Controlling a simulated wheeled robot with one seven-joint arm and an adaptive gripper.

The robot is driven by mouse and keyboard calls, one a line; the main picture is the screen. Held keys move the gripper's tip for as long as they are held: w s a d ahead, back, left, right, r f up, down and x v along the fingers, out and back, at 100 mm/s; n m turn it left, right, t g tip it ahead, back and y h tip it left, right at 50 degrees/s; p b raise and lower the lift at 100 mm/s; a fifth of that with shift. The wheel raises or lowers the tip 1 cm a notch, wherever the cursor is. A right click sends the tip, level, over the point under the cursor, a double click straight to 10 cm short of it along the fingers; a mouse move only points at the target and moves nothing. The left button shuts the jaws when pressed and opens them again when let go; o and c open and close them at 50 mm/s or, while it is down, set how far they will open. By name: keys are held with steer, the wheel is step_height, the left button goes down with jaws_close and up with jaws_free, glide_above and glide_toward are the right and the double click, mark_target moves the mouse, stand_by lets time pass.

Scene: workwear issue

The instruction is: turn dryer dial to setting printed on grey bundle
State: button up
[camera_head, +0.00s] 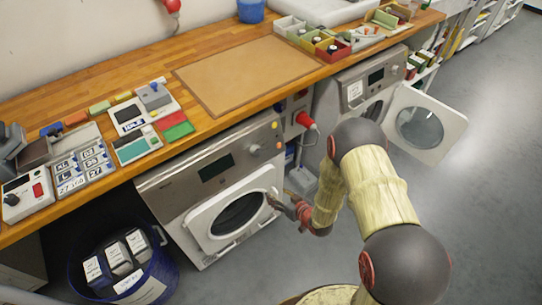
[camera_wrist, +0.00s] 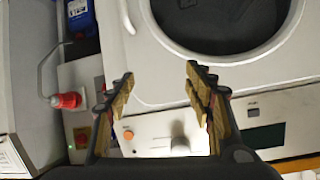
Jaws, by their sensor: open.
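The front-loading machine (camera_head: 180,188) under the counter has a sloped grey panel with a dark display, a pale round dial (camera_head: 254,149) and small orange buttons. In the wrist view the dial (camera_wrist: 180,146) shows pale and blurred, partly beside my right finger; its setting is unreadable. My gripper (camera_head: 303,213) is open and empty in front of the machine's right side. In the wrist view my gripper (camera_wrist: 160,76) spans the machine's front, apart from the dial.
The machine's white round door (camera_head: 210,222) is in front of it. A second machine (camera_head: 345,92) stands to the right with its door (camera_head: 432,122) swung open. A red plug (camera_head: 305,120) sits between them. The counter (camera_head: 130,75) overhangs both. Grey floor is clear at right.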

steer(key=w+a+r+t+y, duration=0.2)
steer(key=w+r+t, duration=0.15)
steer(key=r, duration=0.45)
steer(key=t+y, duration=0.2)
glide_toward(259, 153)
steer(key=w, duration=0.1)
steer(key=shift+g, duration=0.25)
steer(key=shift+a+r+b+x, duration=0.15)
steer(key=shift+b+x, duration=0.45)
steer(key=shift+x, duration=1.35)
steer(key=shift+a+r+b+x, duration=0.15)
steer(key=shift+b+x, duration=0.45)
steer(key=shift+x, duration=1.35)
steer(key=shift+s, duration=0.15)
steer(key=shift+c, duration=0.3)
steer(key=c, duration=1.1)
